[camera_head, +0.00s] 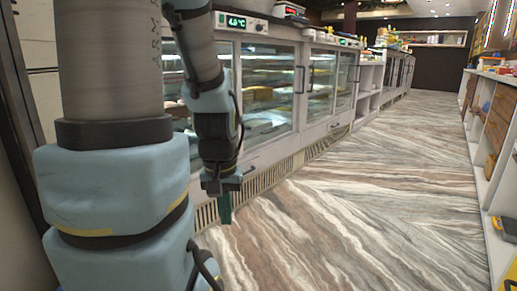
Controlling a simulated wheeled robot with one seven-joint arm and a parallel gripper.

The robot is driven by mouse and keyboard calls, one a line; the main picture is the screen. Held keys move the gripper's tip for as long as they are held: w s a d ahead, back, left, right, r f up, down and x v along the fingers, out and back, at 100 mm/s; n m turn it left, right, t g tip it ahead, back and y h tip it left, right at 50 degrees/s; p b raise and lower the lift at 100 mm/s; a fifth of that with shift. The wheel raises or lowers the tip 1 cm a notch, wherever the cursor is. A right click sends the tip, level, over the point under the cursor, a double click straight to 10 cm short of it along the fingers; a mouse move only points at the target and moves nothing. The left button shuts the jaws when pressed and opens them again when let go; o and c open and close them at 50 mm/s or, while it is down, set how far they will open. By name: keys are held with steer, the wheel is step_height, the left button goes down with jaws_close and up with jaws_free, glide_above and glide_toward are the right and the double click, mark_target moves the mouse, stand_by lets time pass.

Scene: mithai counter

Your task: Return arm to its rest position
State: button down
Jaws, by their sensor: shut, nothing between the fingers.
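My gripper (225,208) hangs at the end of my arm, left of the picture's middle. Its green fingers point down and are shut with nothing seen between them. It is above the marbled floor, in front of the vented base of the glass display counter (268,105). My arm is bent, with the forearm hanging down close beside my column. It holds nothing.
The display counter runs along the left into the distance, with a digital readout (240,22) on top. White shelves (490,140) with assorted goods stand on the right. The striped floor (375,190) between them is clear.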

step_height(320, 180, up, 32)
steer(key=p, duration=3)
steer(key=shift+w+d+f, duration=0.25)
steer(key=shift+d, duration=0.05)
